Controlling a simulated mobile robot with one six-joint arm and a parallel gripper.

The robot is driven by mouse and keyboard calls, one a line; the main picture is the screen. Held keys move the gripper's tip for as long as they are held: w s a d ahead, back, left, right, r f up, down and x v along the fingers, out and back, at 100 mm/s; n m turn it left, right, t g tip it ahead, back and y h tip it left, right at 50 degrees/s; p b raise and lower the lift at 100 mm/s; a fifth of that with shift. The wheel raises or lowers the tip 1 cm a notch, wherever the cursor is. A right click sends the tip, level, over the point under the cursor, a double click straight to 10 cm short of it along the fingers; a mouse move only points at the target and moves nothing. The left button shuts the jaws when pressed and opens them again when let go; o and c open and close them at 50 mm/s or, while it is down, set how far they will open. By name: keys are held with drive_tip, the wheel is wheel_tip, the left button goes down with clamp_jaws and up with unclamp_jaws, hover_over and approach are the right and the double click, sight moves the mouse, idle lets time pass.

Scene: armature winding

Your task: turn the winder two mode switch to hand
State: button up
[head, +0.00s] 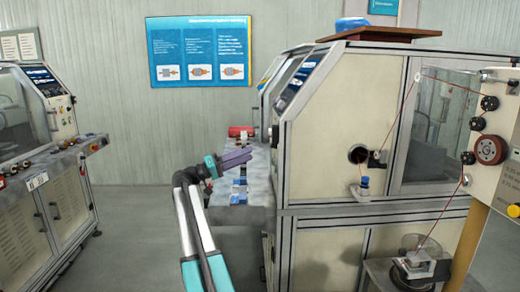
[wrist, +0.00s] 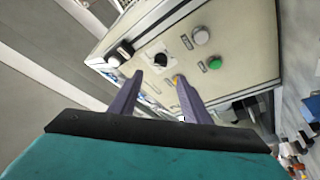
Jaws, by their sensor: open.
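I see no contact. In the head view my gripper (head: 236,160) is at the front of the large winding machine (head: 335,130), whose panel face is turned away there.
Near the knob are a white button (wrist: 201,37), a green button (wrist: 214,63), a yellow part (wrist: 176,78) by the right finger and a black fitting (wrist: 120,52). A grey worktop (head: 250,195) with small parts lies below my gripper. Another machine (head: 45,150) stands left across open floor.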

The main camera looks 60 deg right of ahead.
drive_tip(key=p+x, duration=0.2)
drive_tip(key=x, duration=0.7)
